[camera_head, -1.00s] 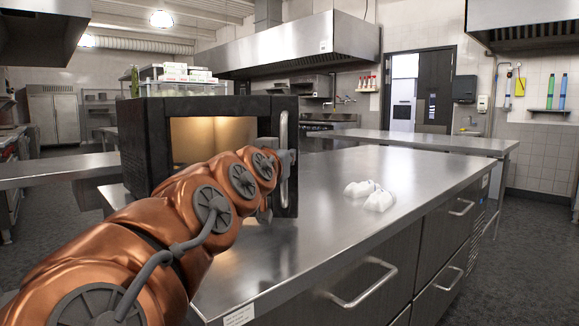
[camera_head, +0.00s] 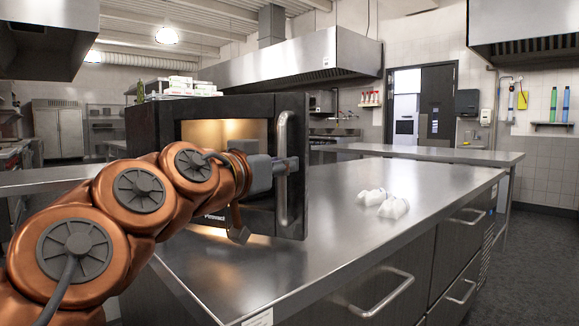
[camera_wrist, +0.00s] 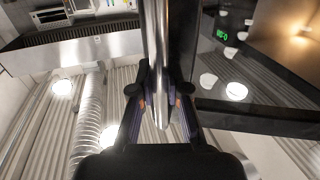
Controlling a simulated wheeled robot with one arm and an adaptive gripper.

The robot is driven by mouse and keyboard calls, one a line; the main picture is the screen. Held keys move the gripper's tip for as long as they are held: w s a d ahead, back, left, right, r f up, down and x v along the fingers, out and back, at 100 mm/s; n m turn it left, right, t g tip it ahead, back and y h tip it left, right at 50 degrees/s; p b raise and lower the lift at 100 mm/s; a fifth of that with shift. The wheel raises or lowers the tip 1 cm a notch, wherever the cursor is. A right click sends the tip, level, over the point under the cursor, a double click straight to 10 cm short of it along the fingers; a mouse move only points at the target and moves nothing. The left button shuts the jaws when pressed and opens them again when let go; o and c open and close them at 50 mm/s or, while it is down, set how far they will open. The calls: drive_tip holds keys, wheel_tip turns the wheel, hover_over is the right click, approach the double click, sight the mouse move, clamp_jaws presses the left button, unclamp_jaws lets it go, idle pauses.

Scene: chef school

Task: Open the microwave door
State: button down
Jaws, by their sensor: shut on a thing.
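The black microwave (camera_head: 155,125) stands on the steel counter. Its lit front window (camera_head: 215,131) glows warm. The upright metal door handle (camera_head: 282,200) is at the right of its front; no clear gap shows around the door, so I cannot tell whether it is ajar. My gripper (camera_head: 284,166) is at the handle's mid-height. In the wrist view the handle (camera_wrist: 157,40) runs between the fingers of my gripper (camera_wrist: 161,103), which are shut on it. A green display (camera_wrist: 222,33) shows to the right of the handle there. My copper arm covers the microwave's lower left front.
White objects (camera_head: 383,203) lie on the steel counter (camera_head: 335,245) right of the microwave. Counter drawers with bar handles (camera_head: 382,294) face the front right. Boxes (camera_head: 191,86) show above the microwave. The counter between microwave and white objects is clear.

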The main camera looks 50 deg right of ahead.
sight(295, 106)
drive_tip(key=c, duration=1.1)
unclamp_jaws()
drive_tip(key=shift+c, duration=0.2)
drive_tip(key=shift+r, duration=0.1)
drive_tip(key=shift+r, duration=4.95)
